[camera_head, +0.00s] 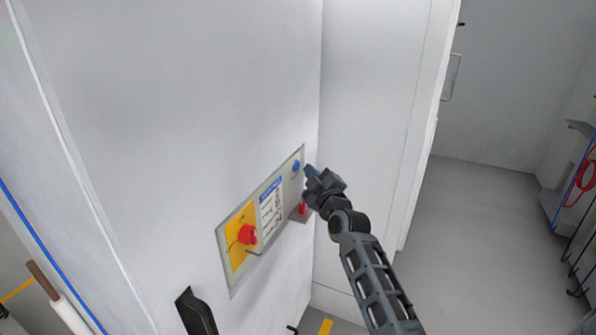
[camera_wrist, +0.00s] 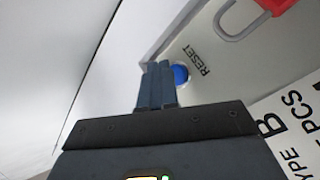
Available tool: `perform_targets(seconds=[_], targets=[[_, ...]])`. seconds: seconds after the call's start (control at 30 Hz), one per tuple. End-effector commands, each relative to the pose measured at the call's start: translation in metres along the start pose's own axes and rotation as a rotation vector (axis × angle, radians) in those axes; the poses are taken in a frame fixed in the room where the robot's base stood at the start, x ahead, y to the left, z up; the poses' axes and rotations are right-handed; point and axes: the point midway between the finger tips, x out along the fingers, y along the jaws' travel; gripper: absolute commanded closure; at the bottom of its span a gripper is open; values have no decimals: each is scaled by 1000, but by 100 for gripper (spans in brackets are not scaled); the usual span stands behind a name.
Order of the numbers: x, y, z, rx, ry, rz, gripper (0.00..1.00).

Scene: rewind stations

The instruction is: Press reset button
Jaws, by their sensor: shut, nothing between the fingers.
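The blue reset button (camera_head: 297,166) is at the upper right end of a grey control panel (camera_head: 224,239) on the white cabinet wall. In the wrist view the blue button (camera_wrist: 180,75) sits beside the word RESET and is partly hidden behind my fingers. My gripper (camera_head: 308,170) is shut and empty, with its fingertips just right of the button in the head view. In the wrist view my gripper (camera_wrist: 158,68) has its fingers together, overlapping the button's left edge. I cannot tell whether they touch it.
The panel also carries a red knob (camera_head: 247,234) on a yellow plate, a white label (camera_head: 271,207) and a red padlock (camera_head: 303,208) under my gripper. The padlock's shackle (camera_wrist: 232,37) shows in the wrist view. A black handle (camera_head: 196,312) is below left. Open floor (camera_head: 470,235) lies right.

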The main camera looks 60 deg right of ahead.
Motion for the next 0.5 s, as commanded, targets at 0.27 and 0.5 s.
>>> perform_targets(seconds=[0.27,0.5], targets=[[0,0,1,0,-1,0,100],[-12,5,12,0,-2,1,100]])
